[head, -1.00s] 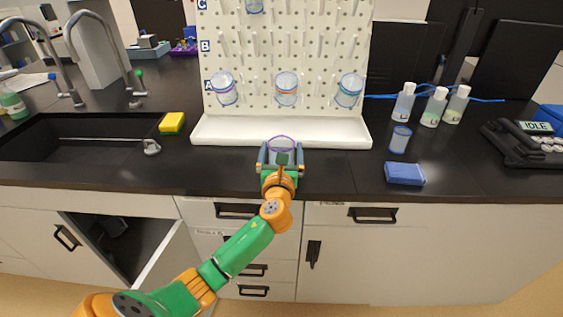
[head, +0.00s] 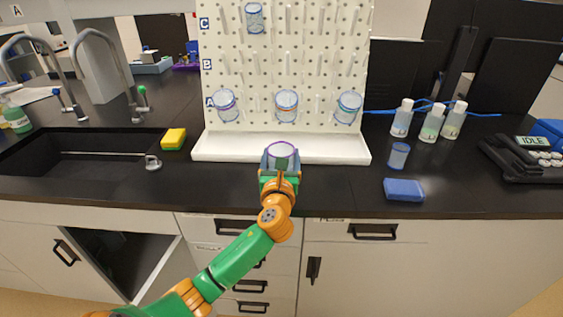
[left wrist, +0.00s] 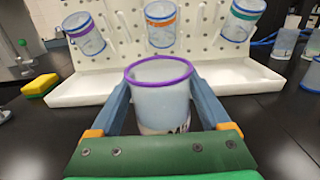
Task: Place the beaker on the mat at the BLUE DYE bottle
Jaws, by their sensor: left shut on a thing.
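A clear beaker with a purple rim (head: 281,150) is held upright in my left gripper (head: 280,165), in front of the pegboard's white ledge. In the left wrist view the beaker (left wrist: 160,95) stands between the two blue-grey fingers, which are shut on it; dark marking shows low on its wall. Several small bottles stand at the right of the counter: one white-capped bottle (head: 402,118), a second (head: 433,122) and a third (head: 454,120). Their labels are too small to read. I cannot make out a mat. My right gripper is not in view.
The pegboard (head: 285,60) holds beakers with coloured bands. A blue-rimmed beaker (head: 398,156) and a blue block (head: 404,189) stand right of the ledge (head: 330,150). The sink (head: 80,155) and a yellow sponge (head: 174,138) are left.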

